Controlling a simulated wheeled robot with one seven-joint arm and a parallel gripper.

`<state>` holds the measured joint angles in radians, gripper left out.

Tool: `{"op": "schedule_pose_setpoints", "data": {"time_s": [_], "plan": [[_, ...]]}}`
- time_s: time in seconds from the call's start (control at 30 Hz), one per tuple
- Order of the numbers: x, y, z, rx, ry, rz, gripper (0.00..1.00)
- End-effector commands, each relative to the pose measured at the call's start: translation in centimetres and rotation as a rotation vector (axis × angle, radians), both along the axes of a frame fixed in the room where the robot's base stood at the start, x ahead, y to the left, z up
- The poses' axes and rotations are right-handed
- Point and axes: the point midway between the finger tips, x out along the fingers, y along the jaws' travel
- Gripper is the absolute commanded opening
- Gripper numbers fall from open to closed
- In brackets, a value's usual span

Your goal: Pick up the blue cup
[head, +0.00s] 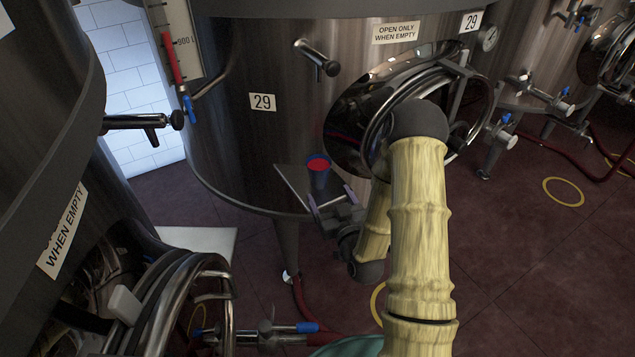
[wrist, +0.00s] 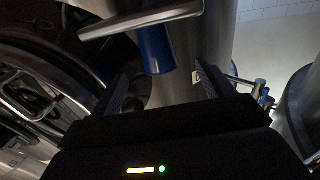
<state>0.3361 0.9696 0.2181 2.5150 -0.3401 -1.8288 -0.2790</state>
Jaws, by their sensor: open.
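The blue cup (head: 318,178), red inside its rim, stands upright on a small metal shelf (head: 289,184) at the front of the tank. My gripper (head: 332,198) is open and empty, just in front of the cup on its lower right side. In the wrist view the cup (wrist: 157,48) is beyond my fingertips, roughly in line with the gap between the fingers (wrist: 163,80). The pale metal edge of the shelf (wrist: 135,21) crosses above it there. I cannot tell whether any finger touches the cup.
Tank 29 (head: 250,135) rises behind the shelf, with a round hatch (head: 350,125) close to my arm. A tap handle (head: 318,60) juts out above the cup. Another tank (head: 40,130) stands close on the left, with hoses and valves on the floor below.

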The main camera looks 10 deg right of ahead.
Motion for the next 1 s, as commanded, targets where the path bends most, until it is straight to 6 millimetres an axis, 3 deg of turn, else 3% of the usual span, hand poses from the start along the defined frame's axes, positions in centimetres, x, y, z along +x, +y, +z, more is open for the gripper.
{"op": "schedule_pose_setpoints", "data": {"time_s": [0.83, 1.0], "plan": [[2.1, -0.1, -0.5, -0.001, -0.001, -0.007, 0.8], [5.2, 0.1, 0.1, 0.001, 0.001, -0.011, 0.8]]}}
